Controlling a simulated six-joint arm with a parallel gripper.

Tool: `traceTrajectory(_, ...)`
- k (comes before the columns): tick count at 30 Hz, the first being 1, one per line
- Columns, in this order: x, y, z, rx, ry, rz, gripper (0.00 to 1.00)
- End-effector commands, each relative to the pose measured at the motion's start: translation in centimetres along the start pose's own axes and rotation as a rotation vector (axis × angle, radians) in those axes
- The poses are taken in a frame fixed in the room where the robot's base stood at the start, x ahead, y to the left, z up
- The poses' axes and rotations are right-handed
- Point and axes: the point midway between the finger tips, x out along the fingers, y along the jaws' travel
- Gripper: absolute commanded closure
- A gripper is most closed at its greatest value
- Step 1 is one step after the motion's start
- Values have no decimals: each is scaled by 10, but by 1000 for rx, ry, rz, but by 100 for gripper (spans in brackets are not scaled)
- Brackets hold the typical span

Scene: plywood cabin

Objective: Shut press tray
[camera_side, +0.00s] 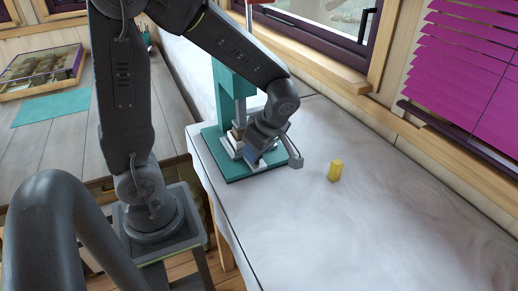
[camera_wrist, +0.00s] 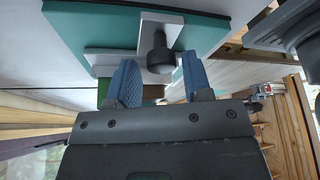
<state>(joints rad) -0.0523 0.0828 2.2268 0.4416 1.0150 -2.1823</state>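The teal press (camera_side: 228,85) stands on its teal base plate (camera_side: 238,174) on the pale worktop. Its tray is mostly hidden behind my gripper in the side view. In the wrist view the pale metal tray (camera_wrist: 116,58) lies over the teal base (camera_wrist: 80,40), with a dark round knob (camera_wrist: 160,58) on its front strip. My gripper (camera_side: 273,160) is low over the base's front right. In the wrist view my gripper (camera_wrist: 162,82) is open, its blue-padded fingers on either side of the knob. I cannot tell whether either finger touches it.
The worktop (camera_side: 330,235) is otherwise clear toward the front. A window and magenta blind (camera_side: 465,60) line the right wall. A framed box (camera_side: 42,72) and teal mat (camera_side: 52,107) lie on the left table.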

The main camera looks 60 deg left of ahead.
Motion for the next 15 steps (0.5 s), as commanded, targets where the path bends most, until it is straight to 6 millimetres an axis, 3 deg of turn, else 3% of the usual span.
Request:
traceTrajectory(10,-2,0,1,1,-2,0,47)
traceTrajectory(15,-20,1,1,1,-3,5,47)
